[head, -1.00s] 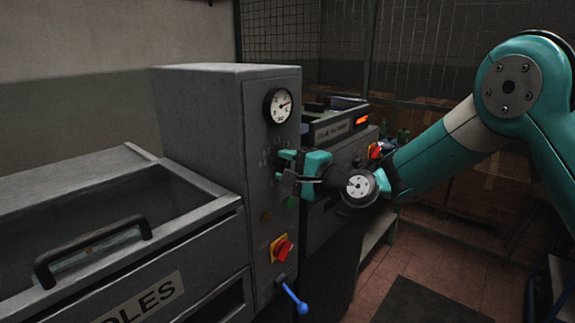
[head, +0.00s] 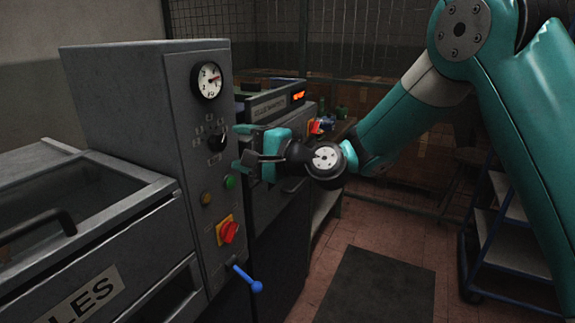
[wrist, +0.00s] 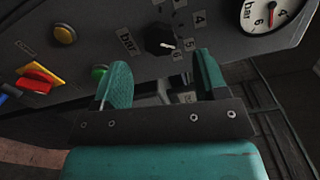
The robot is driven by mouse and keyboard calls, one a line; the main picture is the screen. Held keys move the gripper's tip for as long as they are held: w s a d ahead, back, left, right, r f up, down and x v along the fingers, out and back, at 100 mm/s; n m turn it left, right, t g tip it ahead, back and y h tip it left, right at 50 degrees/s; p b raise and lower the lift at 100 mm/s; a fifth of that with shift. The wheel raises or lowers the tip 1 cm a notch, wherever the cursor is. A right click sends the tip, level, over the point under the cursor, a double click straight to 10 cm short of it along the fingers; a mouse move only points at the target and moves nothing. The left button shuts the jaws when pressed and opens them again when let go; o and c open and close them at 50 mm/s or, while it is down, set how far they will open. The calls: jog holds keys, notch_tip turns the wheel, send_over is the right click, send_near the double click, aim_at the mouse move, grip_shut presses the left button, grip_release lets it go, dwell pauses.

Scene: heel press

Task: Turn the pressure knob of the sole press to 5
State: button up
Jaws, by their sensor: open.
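The pressure knob (head: 217,142) is a black dial on the press's grey front panel, below the round gauge (head: 207,80). In the wrist view the knob (wrist: 160,40) is in plain sight, with its white mark pointing right, toward the 5 (wrist: 189,47) on the printed scale; the 4 (wrist: 199,18) is above that. My gripper (head: 242,149) is open and empty, a little right of the panel and apart from the knob. In the wrist view its two teal fingers (wrist: 163,74) stand wide apart, with the knob just beyond the gap between their tips.
Near the knob are a green button (head: 230,182), an amber button (head: 206,198), a red switch on a yellow plate (head: 228,232) and a blue lever (head: 247,280). Another machine (head: 270,103) stands behind my gripper. The floor to the right has a dark mat (head: 380,285).

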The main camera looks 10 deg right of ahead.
jog(key=b+v, duration=0.4)
jog(key=v, duration=0.8)
jog(key=shift+s+d, duration=0.1)
